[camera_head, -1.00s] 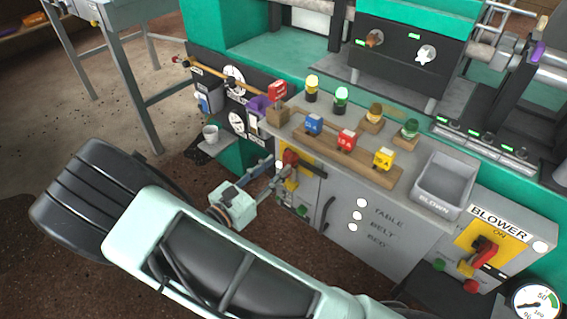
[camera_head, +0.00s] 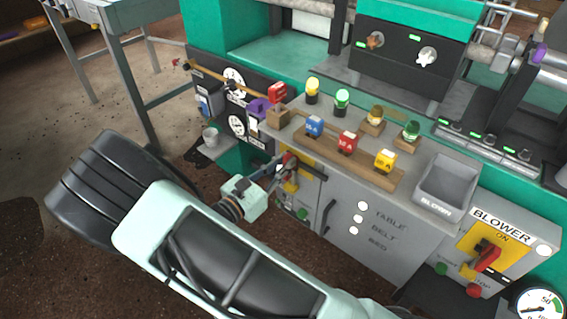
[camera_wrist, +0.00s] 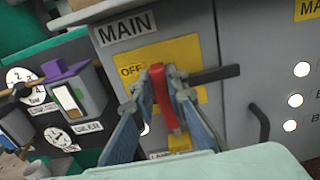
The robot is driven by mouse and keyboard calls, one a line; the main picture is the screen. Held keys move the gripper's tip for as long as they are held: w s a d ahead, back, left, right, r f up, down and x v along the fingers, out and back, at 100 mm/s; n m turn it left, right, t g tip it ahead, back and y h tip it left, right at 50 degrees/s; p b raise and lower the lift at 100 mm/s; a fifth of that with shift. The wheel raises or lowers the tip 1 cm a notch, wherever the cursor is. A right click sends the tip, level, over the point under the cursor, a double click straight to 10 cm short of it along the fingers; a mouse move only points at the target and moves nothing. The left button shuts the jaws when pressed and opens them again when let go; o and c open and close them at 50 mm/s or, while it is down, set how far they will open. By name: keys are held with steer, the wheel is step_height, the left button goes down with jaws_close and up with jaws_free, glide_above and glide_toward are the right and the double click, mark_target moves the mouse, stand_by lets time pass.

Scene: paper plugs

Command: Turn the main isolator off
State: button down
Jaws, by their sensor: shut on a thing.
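The main isolator's red handle (camera_wrist: 167,97) stands in front of a yellow plate (camera_wrist: 198,50) under the sign MAIN (camera_wrist: 126,28). The word OFF shows at the plate's upper left. In the wrist view the handle looks nearly upright. My gripper (camera_wrist: 163,92) is shut on it, one finger on each side. The fingers hide part of the plate, including any ON mark. In the head view my gripper (camera_head: 282,173) reaches the red handle (camera_head: 290,161) at the left end of the grey cabinet (camera_head: 340,210).
A dark bar (camera_wrist: 215,75) juts right beside the fingers. A black cabinet handle (camera_wrist: 260,122) is farther right. A grey box with a purple top (camera_wrist: 75,90) is on the left. The blower isolator (camera_head: 487,255) is at the far right. Several coloured blocks and lamps stand on the cabinet top.

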steer(key=shift+p, duration=0.3)
steer(key=shift+a+r+n+p, duration=0.1)
steer(key=shift+r+n+p, duration=0.05)
steer(key=shift+n+p, duration=0.45)
steer(key=n+p, duration=0.2)
steer(key=a+n+p, duration=0.1)
steer(key=n+p, duration=0.1)
steer(key=n, duration=0.1)
steer(key=w+f+n+p, duration=0.1)
steer(key=n+p, duration=0.1)
steer(key=shift+a+n, duration=0.15)
steer(key=shift+n, duration=0.15)
steer(key=shift+w+a+f+n+p, duration=0.1)
steer(key=shift+f+n+p, duration=0.25)
steer(key=shift+n, duration=1.15)
steer(key=shift+w+a+f+n+p, duration=0.1)
steer(key=shift+f+n+p, duration=0.25)
steer(key=shift+n, duration=1.15)
steer(key=shift+w+a+f+n+p, duration=0.1)
steer(key=shift+f+n+p, duration=0.25)
steer(key=shift+n, duration=1.15)
steer(key=c, duration=1.9)
jaws_free()
steer(key=shift+c, duration=0.2)
